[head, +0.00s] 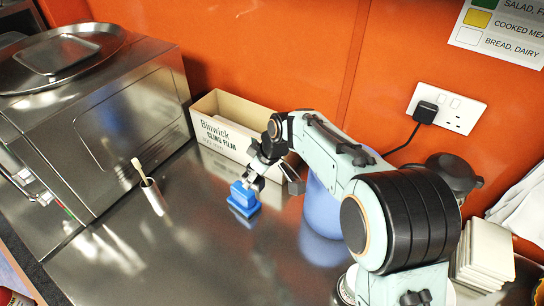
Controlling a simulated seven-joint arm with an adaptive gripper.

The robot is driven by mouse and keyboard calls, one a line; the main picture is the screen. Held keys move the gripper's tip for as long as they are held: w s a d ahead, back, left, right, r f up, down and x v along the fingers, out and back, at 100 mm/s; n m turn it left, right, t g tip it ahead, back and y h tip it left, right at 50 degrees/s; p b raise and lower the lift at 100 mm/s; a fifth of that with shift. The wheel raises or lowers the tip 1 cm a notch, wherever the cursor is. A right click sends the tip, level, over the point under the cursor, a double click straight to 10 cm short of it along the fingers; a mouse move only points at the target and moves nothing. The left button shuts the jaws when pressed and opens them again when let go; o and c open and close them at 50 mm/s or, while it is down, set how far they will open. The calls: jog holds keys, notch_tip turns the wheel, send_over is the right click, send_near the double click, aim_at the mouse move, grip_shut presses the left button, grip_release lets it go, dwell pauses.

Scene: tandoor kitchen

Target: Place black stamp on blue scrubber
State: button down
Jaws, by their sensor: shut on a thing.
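The blue scrubber (242,194) is on the steel counter near the middle of the head view, with a blue reflection just below it. My gripper (254,180) is at the scrubber's upper right edge, pointing down, with its fingers closed. A small dark shape between the fingers looks like the black stamp, mostly hidden by them. I cannot tell whether the stamp touches the scrubber. No other black stamp shows on the counter.
A cling film box (228,134) stands behind my gripper against the orange wall. A blue round container (322,207) is close on the right, partly behind my arm. A metal cup with a brush (152,194) stands left. The front counter is clear.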

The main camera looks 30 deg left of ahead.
send_over(251, 193)
notch_tip(251, 193, down, 5)
jog(key=shift+s+d+f, duration=0.1)
jog(key=shift+d+f, duration=0.05)
jog(key=shift+f, duration=1.65)
jog(key=shift+f, duration=0.15)
jog(key=c, duration=0.9)
grip_release()
jog(key=shift+o, duration=0.2)
jog(key=v, duration=1.2)
jog(key=shift+r, duration=0.25)
